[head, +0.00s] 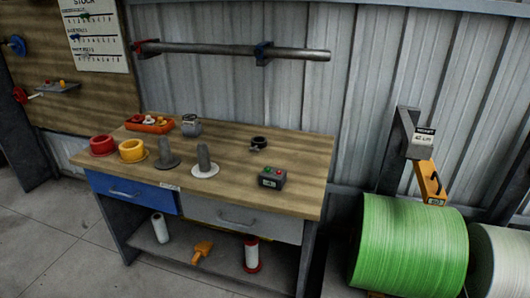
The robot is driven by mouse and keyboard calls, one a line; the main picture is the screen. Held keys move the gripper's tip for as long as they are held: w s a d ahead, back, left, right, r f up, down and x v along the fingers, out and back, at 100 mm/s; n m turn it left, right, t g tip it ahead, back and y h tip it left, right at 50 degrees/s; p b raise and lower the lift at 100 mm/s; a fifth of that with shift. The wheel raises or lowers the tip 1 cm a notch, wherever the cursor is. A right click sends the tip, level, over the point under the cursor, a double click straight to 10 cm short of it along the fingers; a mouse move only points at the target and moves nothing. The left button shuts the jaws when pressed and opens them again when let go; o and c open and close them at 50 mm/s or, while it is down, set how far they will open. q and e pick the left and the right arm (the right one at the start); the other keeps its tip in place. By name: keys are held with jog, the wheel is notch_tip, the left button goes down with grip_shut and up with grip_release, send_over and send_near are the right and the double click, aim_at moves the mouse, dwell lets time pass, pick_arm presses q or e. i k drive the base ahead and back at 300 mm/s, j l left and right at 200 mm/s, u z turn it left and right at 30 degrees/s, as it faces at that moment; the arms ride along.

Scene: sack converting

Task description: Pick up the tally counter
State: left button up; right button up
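A small grey metallic device (191,126) stands at the back of the wooden workbench (235,150), next to an orange tray. It may be the tally counter, but it is too small to be sure. A dark green box (271,178) with a red button, a green button and a small display sits near the bench's right front edge; it could also be a counter. Neither of my grippers is in view.
On the bench are an orange tray (148,128), red ring (102,145), yellow ring (132,150), two grey cones (167,155) (204,160) and a black ring-shaped item (258,142). A green roll (410,245) stands right.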

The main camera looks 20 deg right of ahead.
aim_at(276, 180)
jog(key=i+j, duration=0.7)
jog(key=j+z, duration=0.15)
jog(key=z, duration=2)
